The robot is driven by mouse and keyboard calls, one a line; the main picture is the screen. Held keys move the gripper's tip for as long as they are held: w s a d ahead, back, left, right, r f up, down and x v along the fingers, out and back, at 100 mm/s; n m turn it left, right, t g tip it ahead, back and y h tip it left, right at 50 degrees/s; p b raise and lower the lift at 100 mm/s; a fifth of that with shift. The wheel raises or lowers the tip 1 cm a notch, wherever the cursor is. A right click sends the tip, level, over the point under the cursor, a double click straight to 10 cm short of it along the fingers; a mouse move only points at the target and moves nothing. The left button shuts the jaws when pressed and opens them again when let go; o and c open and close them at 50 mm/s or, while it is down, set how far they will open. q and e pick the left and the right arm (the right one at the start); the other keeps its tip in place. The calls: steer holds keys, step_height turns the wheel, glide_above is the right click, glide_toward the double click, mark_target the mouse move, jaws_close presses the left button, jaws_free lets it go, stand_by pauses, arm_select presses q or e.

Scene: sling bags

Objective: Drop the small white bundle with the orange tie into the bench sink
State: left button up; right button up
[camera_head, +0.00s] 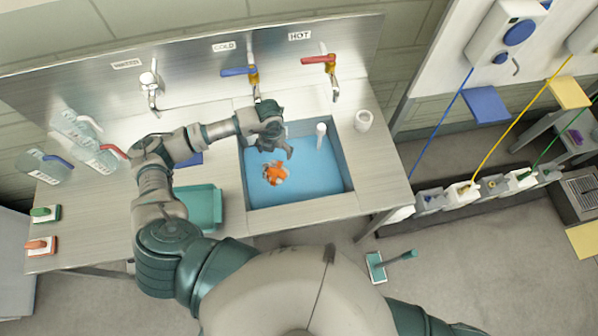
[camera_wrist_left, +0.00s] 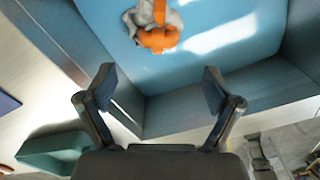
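The small white bundle with the orange tie (camera_head: 275,173) lies on the blue floor of the bench sink (camera_head: 312,192). In the left wrist view the bundle (camera_wrist_left: 152,26) rests on the blue surface, beyond my fingertips and apart from them. The sink's wall (camera_wrist_left: 205,100) shows behind the fingers. My left gripper (camera_head: 276,150) is above the sink. In the left wrist view its two fingers (camera_wrist_left: 157,88) are spread wide with nothing between them. My right gripper is not in view; only part of that arm shows at the lower right.
A teal tray (camera_head: 198,207) sits left of the sink. A white upright tube (camera_head: 320,130) stands in the sink's back right, and a white cup (camera_head: 363,120) is on the bench beside it. Taps line the back. Clear jugs (camera_head: 75,130) stand at the left.

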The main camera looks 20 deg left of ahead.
arm_select(q)
step_height(320, 180, up, 12)
steer(key=shift+d, duration=0.4)
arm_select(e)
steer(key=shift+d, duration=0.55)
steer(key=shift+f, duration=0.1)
